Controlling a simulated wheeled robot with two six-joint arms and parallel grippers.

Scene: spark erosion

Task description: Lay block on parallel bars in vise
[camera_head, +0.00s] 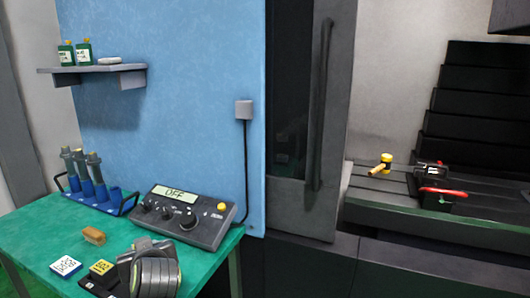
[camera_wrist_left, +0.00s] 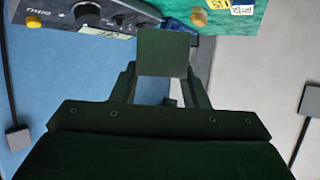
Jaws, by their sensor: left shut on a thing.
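A dark, square-faced block (camera_wrist_left: 163,50) is between the fingers of my left gripper (camera_wrist_left: 162,76) in the left wrist view. The gripper is shut on it and holds it up, with the green table below. In the head view only part of my left arm shows at the bottom left, and the block cannot be made out. The dark vise (camera_head: 433,176) sits on the machine bed at the right, with a red part at its front, far from my left arm. Parallel bars cannot be made out in it. My right gripper is not in view.
A yellow-headed mallet (camera_head: 382,165) lies left of the vise. A dark door with a handle (camera_head: 320,105) stands between table and bed.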

